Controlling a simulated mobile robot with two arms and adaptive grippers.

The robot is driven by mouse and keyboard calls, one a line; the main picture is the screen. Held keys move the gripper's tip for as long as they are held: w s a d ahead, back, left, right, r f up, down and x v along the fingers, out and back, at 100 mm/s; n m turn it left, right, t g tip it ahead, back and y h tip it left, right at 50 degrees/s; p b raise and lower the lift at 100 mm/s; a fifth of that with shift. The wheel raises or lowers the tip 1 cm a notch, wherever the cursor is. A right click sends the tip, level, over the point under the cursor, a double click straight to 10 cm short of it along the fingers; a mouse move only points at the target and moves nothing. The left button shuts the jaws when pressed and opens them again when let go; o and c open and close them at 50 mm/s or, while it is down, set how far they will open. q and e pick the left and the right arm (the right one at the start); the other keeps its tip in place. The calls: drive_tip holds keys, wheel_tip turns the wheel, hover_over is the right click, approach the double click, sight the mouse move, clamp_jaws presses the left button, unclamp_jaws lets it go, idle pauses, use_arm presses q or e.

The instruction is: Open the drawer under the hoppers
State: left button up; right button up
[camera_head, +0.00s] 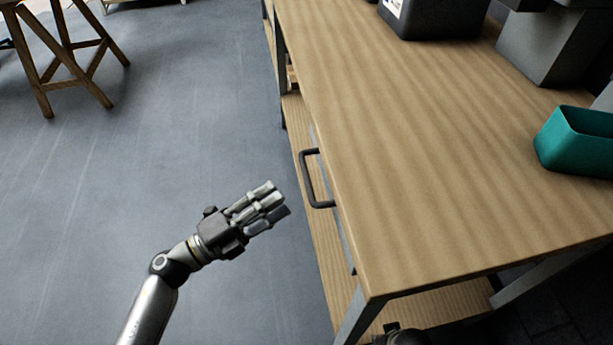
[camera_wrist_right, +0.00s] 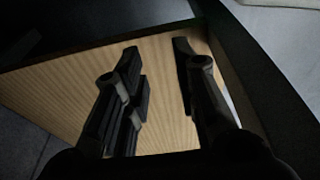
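The drawer front (camera_head: 346,243) shows as a thin strip under the left edge of the wooden worktop. It looks flush with that edge, so the drawer appears closed. Its dark bow handle (camera_head: 306,180) sticks out to the left. My left gripper (camera_head: 277,200) is left of and a little below the handle, apart from it, with straight, spread fingers and nothing held. My right gripper (camera_wrist_right: 158,75) is open and empty in the right wrist view, in front of a wood surface. Dark grey containers (camera_head: 555,45), perhaps the hoppers, stand at the worktop's back.
The worktop (camera_head: 400,140) is mostly bare. A teal bin (camera_head: 570,150) stands at its right. A lower wooden shelf (camera_head: 440,308) and metal legs lie below. A wooden stool (camera_head: 75,60) is at upper left. The grey floor (camera_head: 180,140) around my left arm is clear.

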sight(307, 177)
use_arm(q)
drive_tip(key=x, duration=0.9)
drive_tip(key=shift+f, duration=0.1)
clamp_jaws()
